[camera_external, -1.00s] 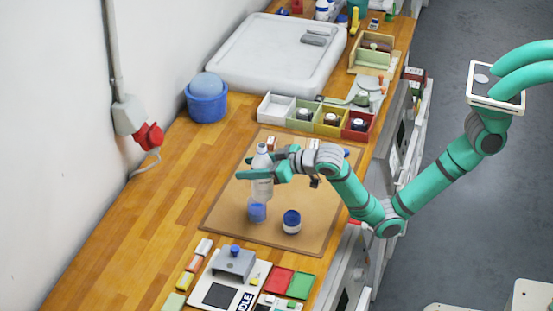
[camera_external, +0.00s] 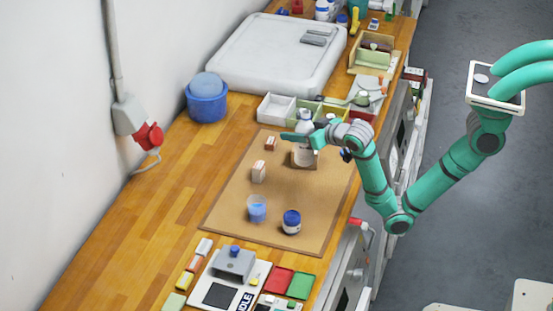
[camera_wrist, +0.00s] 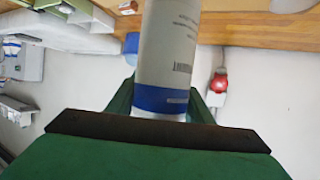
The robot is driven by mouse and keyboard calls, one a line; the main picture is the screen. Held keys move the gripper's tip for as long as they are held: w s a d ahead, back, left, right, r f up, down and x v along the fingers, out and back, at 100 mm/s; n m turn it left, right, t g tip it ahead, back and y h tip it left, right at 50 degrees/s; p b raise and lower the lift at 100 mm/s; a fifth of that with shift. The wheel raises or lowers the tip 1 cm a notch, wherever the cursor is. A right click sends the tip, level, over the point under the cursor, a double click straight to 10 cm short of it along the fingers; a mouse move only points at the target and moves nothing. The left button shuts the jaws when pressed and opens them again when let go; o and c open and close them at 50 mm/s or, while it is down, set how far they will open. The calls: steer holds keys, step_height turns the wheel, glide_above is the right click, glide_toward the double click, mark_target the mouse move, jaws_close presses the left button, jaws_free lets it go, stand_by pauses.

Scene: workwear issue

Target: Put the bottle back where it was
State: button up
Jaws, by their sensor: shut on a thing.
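The bottle (camera_external: 304,154) is white and upright in my gripper (camera_external: 300,138), over the far right part of the brown mat (camera_external: 228,205). My gripper is shut on it. In the wrist view the bottle (camera_wrist: 167,50) shows a printed label and a blue band, between the green fingers (camera_wrist: 160,105). Whether its base touches the mat is hard to tell. A clear cup with blue contents (camera_external: 257,209) and a blue jar with a white band (camera_external: 291,222) stand on the near part of the mat.
Two small boxes (camera_external: 259,172) (camera_external: 270,143) stand on the mat left of my gripper. A row of open bins (camera_external: 275,108) lies just beyond the mat. A blue tub (camera_external: 207,103) stands by the wall. A tray with tools and coloured plates (camera_external: 221,296) is at the near end. The mat's middle is clear.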

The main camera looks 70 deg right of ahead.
step_height(320, 180, down, 13)
steer(key=shift+a+r, duration=0.15)
stand_by(0.8)
steer(key=o, duration=1.3)
steer(key=shift+c, duration=0.2)
steer(key=v, duration=1.2)
